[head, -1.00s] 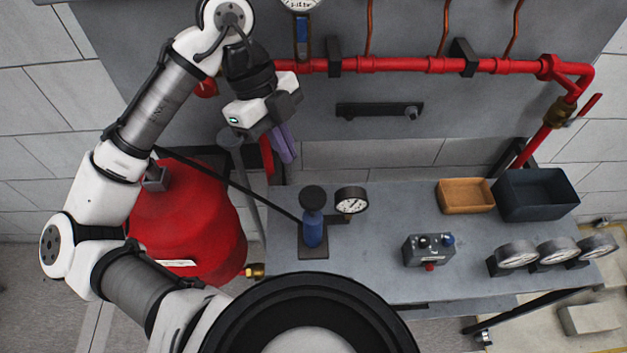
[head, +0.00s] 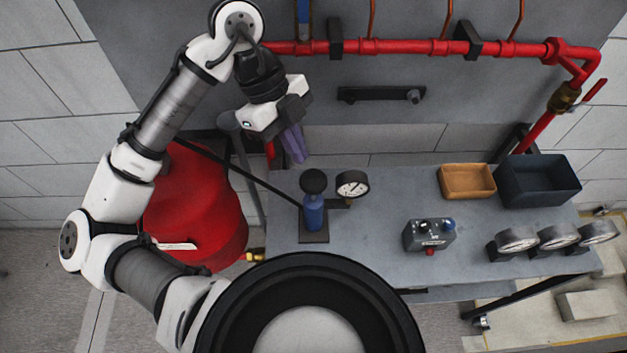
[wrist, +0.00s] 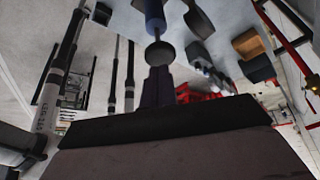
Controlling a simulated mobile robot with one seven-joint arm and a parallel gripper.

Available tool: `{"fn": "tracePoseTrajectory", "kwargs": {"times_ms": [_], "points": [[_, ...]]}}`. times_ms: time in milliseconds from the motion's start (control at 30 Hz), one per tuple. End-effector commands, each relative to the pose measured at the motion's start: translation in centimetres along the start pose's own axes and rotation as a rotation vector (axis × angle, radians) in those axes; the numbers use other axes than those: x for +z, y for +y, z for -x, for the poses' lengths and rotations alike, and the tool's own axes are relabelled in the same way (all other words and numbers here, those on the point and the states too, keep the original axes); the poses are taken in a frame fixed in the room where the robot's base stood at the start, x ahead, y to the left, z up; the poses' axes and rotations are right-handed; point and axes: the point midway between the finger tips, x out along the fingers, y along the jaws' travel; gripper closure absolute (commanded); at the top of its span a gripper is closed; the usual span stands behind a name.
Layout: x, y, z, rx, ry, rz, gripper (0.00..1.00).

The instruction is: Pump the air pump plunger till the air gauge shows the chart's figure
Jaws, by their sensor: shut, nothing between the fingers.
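The air pump is a blue cylinder (head: 314,217) on a dark base on the grey bench. Its plunger has a round black knob (head: 314,181) on top. The air gauge (head: 352,184), a round white dial with a black rim, stands just right of the pump; its reading is too small to tell. My gripper (head: 296,150) is shut and empty, above and behind the pump, apart from the knob. In the wrist view the knob (wrist: 160,53) shows just beyond the shut fingers (wrist: 157,85). I cannot make out a chart.
A red tank (head: 195,215) stands left of the bench. A grey control box (head: 430,235), an orange tray (head: 467,181), a dark bin (head: 540,182) and several gauges (head: 557,238) are on the right. A red pipe (head: 400,47) runs along the back panel.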

Motion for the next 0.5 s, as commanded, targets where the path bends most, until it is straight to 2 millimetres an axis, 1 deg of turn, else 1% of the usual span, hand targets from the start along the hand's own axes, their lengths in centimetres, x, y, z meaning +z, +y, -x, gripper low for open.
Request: {"fn": "tracePoseTrajectory", "kwargs": {"times_ms": [33, 200, 333, 500], "points": [[0.3, 0.0, -1.2, 0.001, -0.002, 0.000, 1.00], [0.2, 0.0, -3.3, 0.001, -0.001, 0.000, 1.00], [0.1, 0.0, -4.0, 0.001, -0.001, 0.001, 1.00], [0.0, 0.0, -4.1, 0.000, 0.000, 0.001, 1.00]]}}
